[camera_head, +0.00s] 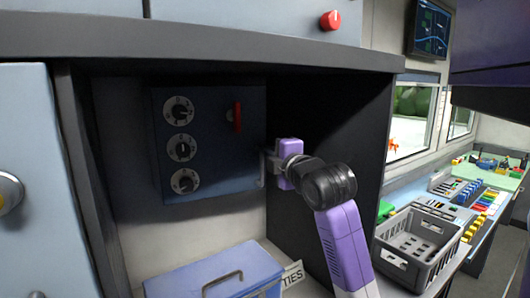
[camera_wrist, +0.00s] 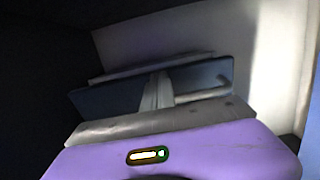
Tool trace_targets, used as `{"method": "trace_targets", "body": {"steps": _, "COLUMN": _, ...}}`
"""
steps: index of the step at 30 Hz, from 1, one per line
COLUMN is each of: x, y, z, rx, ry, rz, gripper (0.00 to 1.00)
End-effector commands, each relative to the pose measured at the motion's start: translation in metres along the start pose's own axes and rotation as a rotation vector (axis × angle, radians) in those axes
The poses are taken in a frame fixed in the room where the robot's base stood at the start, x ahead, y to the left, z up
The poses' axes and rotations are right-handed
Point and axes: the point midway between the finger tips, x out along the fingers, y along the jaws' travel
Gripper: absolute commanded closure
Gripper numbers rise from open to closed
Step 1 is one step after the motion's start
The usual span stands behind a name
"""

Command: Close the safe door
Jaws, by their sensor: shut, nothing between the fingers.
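The safe door (camera_head: 215,150) is a dark blue panel with three round dials and a red handle (camera_head: 237,117), inside the dark cabinet recess. I cannot tell from this angle whether it is fully shut. My gripper (camera_head: 264,167) is at the panel's lower right edge, very near or touching it; contact is not clear. In the wrist view my gripper's fingers (camera_wrist: 157,92) are together with nothing between them. Behind them is a dark blue surface with a grey bar, which I cannot identify for certain.
A blue box (camera_head: 220,274) with a grey handle stands below the door, beside a label card (camera_head: 292,274). The recess's dark right wall (camera_head: 335,120) is close to my arm. A grey crate (camera_head: 421,242) stands outside to the right, near a control desk.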

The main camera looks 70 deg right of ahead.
Motion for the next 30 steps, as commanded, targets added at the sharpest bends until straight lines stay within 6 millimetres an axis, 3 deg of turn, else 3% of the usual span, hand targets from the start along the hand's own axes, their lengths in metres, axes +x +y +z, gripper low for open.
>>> {"method": "trace_targets", "body": {"steps": 11, "x": 0.001, "y": 0.0, "z": 0.0, "rx": -0.001, "ry": 0.003, "rz": 0.0, "gripper": 1.0}}
{"method": "trace_targets", "body": {"steps": 24, "x": 0.054, "y": -0.001, "z": 0.004, "rx": -0.001, "ry": 0.108, "rz": 0.001, "gripper": 1.0}}
{"method": "trace_targets", "body": {"steps": 30, "x": 0.059, "y": 0.002, "z": 0.004, "rx": -0.001, "ry": 0.106, "rz": 0.004, "gripper": 1.0}}
